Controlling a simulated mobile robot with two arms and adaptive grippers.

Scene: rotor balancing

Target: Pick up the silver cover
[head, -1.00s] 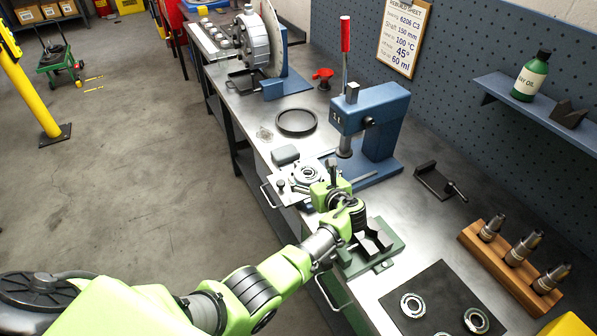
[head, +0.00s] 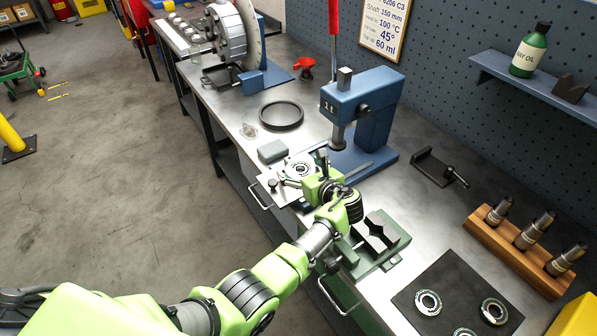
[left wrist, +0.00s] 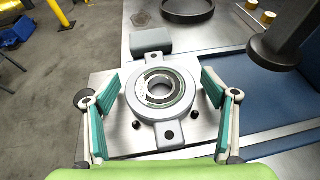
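A silver round flanged piece with two eared tabs (left wrist: 168,137) lies flat on a metal plate (left wrist: 101,86); it looks like the silver cover. A bearing ring (left wrist: 160,88) sits at its centre. It also shows in the head view (head: 300,167), partly hidden by my gripper. My left gripper (left wrist: 161,84) is open, with its teal-padded fingers on either side of the piece. A gap shows between the pads and the piece, and nothing is held. In the head view my left gripper (head: 320,172) is just in front of the piece. My right gripper is not in view.
A blue press (head: 372,115) stands behind, its ram close to the right side. A grey block (head: 271,151) and a dark ring (head: 281,116) lie beyond. A green V-block fixture (head: 398,246) and a black mat with bearings (head: 446,279) are to the right.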

